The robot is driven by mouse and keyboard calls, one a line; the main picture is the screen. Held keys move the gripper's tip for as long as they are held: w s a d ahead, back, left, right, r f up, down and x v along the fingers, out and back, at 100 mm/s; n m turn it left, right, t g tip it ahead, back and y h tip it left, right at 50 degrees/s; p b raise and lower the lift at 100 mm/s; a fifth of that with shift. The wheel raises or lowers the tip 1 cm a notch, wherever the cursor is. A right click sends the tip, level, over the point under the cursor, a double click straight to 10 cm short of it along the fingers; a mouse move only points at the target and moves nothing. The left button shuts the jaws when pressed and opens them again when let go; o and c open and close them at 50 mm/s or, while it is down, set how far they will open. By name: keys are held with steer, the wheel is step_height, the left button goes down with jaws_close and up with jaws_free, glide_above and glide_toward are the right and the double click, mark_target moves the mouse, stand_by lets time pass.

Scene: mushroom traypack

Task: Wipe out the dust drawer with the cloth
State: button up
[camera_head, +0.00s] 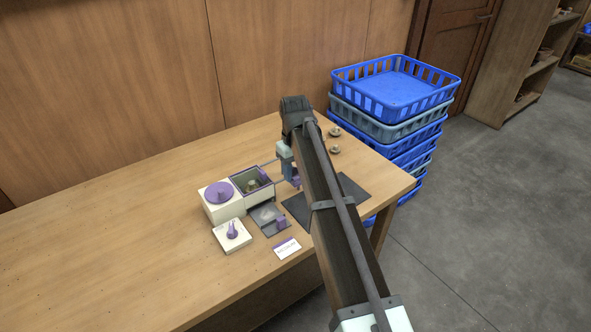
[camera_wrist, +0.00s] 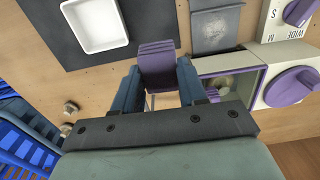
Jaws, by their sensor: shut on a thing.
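My gripper (camera_head: 291,172) is shut on a purple, layered block that looks like the folded cloth (camera_wrist: 157,62). In the wrist view the gripper's fingers (camera_wrist: 158,84) press on both sides of it. The cloth also shows below the gripper in the head view (camera_head: 296,181). The dust drawer (camera_head: 266,214) is a shallow grey tray in front of the open box, with a pale dusty patch and a purple part at its front right. In the wrist view the drawer (camera_wrist: 217,40) lies up and right of the cloth, apart from it.
The white machine with a purple knob (camera_head: 218,193) joins a dark open box (camera_head: 246,179). A white knob unit (camera_head: 231,236) and a card (camera_head: 287,248) stand in front. A dark mat (camera_wrist: 52,50) bears a white tray (camera_wrist: 123,36). Blue crates (camera_head: 395,88) are stacked beyond the table's right end.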

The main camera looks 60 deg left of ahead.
steer(key=s+f, duration=0.2)
steer(key=s, duration=0.5)
steer(key=shift+w+a+f, duration=0.1)
steer(key=shift+a+f, duration=0.05)
steer(key=shift+f, duration=1.7)
steer(key=shift+w+a+f, duration=0.1)
steer(key=shift+a+f, duration=0.05)
steer(key=shift+f, duration=1.65)
steer(key=shift+s+f, duration=0.25)
steer(key=shift+s, duration=0.05)
steer(key=shift+s+f, duration=0.1)
steer(key=shift+s, duration=0.7)
steer(key=shift+c, duration=0.4)
steer(key=shift+s, duration=2.25)
steer(key=shift+w, duration=3.25)
steer(key=shift+w+r, duration=0.15)
steer(key=shift+r, duration=0.05)
step_height(320, 180, up, 8)
